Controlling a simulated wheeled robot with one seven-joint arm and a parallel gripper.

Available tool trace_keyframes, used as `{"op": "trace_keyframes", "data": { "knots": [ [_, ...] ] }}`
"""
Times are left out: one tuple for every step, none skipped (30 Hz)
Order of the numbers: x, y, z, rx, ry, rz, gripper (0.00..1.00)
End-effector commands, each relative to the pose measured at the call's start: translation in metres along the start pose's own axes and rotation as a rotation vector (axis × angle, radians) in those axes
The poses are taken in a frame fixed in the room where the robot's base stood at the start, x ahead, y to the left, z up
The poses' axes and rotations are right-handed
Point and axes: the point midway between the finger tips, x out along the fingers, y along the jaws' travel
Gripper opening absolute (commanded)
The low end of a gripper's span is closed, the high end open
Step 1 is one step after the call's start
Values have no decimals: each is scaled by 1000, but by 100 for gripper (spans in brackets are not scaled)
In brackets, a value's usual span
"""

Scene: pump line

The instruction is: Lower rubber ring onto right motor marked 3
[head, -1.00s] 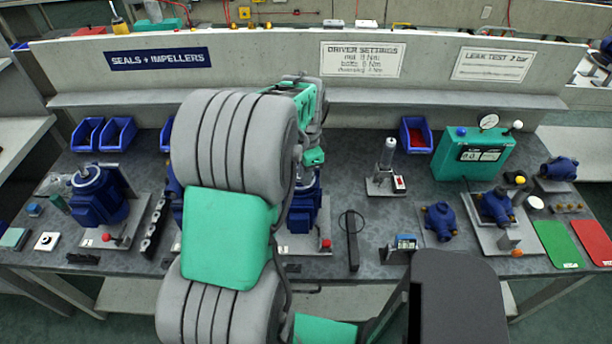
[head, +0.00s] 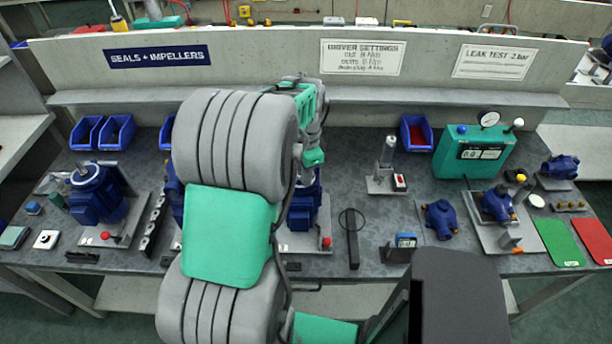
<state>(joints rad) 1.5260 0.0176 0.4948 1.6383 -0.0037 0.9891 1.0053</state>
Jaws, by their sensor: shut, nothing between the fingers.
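The right motor (head: 303,208) is blue and stands on a grey plate with a red button, just right of my arm. My arm hides its left side, and I cannot read a mark 3 on it. My gripper (head: 312,168) is directly above this motor, seen from behind; its fingers are small and mostly hidden, and they appear shut and empty. I cannot make out a rubber ring on the motor's top. A thin black loop (head: 345,213) lies on the bench to the right, around a dark bar; I cannot tell whether it is rubber.
Another blue motor (head: 97,196) stands at the left, and one is mostly hidden behind my arm. A silver post stand (head: 386,180), a green tester (head: 470,153) and a blue pump (head: 440,220) stand to the right. A low wall (head: 250,65) closes the back.

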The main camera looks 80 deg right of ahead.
Motion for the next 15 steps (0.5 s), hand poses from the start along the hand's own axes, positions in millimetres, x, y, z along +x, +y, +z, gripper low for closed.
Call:
{"op": "trace_keyframes", "data": {
  "knots": [
    [1, 0, 0, 0, 0, 0, 0],
    [1, 0, 0, 0, 0, 0, 0],
    [2, 0, 0, 0, 0, 0, 0],
    [2, 0, 0, 0, 0, 0, 0],
    [2, 0, 0, 0, 0, 0, 0],
    [3, 0, 0, 0, 0, 0, 0],
    [3, 0, 0, 0, 0, 0, 0],
    [3, 0, 0, 0, 0, 0, 0],
    [3, 0, 0, 0, 0, 0, 2],
    [3, 0, 0, 0, 0, 0, 5],
    [2, 0, 0, 0, 0, 0, 7],
    [2, 0, 0, 0, 1, -1, 10],
    [2, 0, 0, 0, 1, -1, 13],
    [2, -1, 0, 0, 1, -2, 15],
    [2, -1, 0, 0, 1, -2, 18]
  ]
}}
